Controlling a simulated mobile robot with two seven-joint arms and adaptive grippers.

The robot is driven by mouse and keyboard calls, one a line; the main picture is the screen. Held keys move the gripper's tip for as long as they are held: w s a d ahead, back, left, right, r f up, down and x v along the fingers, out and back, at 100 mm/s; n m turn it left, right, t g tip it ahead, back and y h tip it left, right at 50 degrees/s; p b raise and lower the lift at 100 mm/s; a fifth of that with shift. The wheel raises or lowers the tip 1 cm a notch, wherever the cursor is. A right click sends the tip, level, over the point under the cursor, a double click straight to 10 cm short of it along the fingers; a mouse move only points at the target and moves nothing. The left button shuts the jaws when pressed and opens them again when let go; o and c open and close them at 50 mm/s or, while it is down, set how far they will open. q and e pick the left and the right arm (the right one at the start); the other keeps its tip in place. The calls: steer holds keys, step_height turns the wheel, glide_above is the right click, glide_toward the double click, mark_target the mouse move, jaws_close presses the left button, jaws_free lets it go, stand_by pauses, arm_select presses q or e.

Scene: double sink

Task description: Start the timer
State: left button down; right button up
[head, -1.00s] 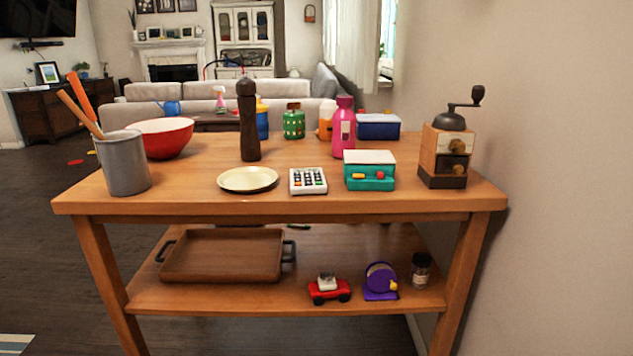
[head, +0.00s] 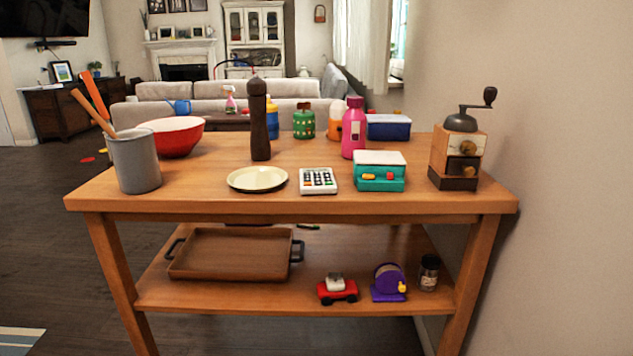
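No thing in view is clearly marked as a timer. A white device with rows of dark and coloured buttons (head: 318,181) lies flat near the front edge of the table top. Just right of it stands a teal box with a white top (head: 381,171), with a yellow and a red knob or button on its front. I cannot tell which of these is the timer, and any display is too small to read. Neither of my grippers is in the head view.
The wooden table (head: 300,205) also bears a cream plate (head: 257,179), a dark pepper mill (head: 259,120), a grey utensil pot (head: 134,163), a red bowl (head: 175,138), a pink bottle (head: 354,128) and a coffee grinder (head: 457,150). A wall (head: 570,180) borders its right side.

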steer(key=shift+w+a+r, duration=0.1)
steer(key=shift+w+r, duration=0.1)
steer(key=shift+w, duration=0.2)
jaws_close()
steer(key=shift+w+r, duration=0.1)
steer(key=shift+w, duration=0.05)
steer(key=shift+s+d, duration=0.2)
steer(key=shift+s+f, duration=0.2)
steer(key=shift+s, duration=0.1)
steer(key=shift+w, duration=0.1)
